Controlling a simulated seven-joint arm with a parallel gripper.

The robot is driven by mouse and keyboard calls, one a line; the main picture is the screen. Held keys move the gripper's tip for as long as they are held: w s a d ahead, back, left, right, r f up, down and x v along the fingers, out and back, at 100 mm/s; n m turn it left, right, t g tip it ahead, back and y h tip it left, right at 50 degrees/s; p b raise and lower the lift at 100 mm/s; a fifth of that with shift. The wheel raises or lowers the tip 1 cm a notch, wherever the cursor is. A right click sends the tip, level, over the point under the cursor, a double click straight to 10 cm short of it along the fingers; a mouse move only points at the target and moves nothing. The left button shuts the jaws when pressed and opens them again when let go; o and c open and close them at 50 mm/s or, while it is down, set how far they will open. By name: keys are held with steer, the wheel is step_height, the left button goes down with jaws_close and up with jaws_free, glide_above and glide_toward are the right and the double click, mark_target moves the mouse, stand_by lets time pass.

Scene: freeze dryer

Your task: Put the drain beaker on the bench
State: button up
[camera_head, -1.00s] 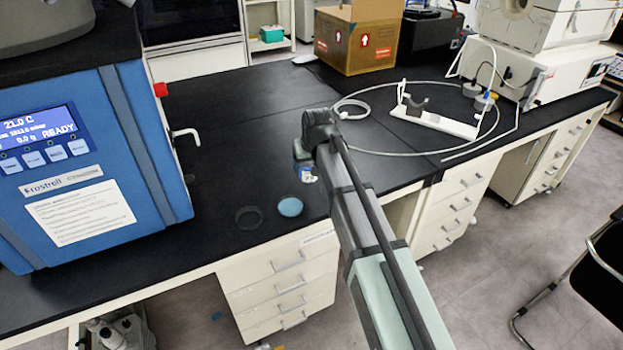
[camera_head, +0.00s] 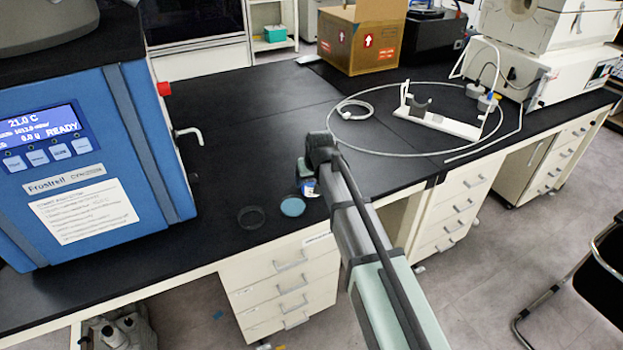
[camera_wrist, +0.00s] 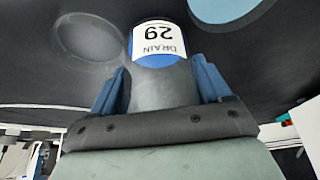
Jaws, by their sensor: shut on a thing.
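The drain beaker shows in the wrist view as a blue body (camera_wrist: 157,61) with a white label reading "DRAIN 29", upside down in the picture. My gripper (camera_wrist: 159,68) has its two blue fingers on either side of it and is shut on it. In the head view the beaker (camera_head: 308,187) is a small blue and white shape below my gripper (camera_head: 306,180), mostly hidden by my arm. It is over the front part of the black bench (camera_head: 225,140). I cannot tell whether its base touches the bench top.
A dark round ring or dish (camera_head: 251,217) and a light blue disc (camera_head: 293,206) lie near the bench's front edge, close to the beaker. The blue freeze dryer (camera_head: 125,150) stands at left. A tube loop and white stand (camera_head: 440,122) lie at right. The bench middle is clear.

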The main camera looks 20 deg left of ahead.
steer(key=o, duration=1.1)
steer(key=v, duration=1.2)
steer(key=shift+d, duration=0.1)
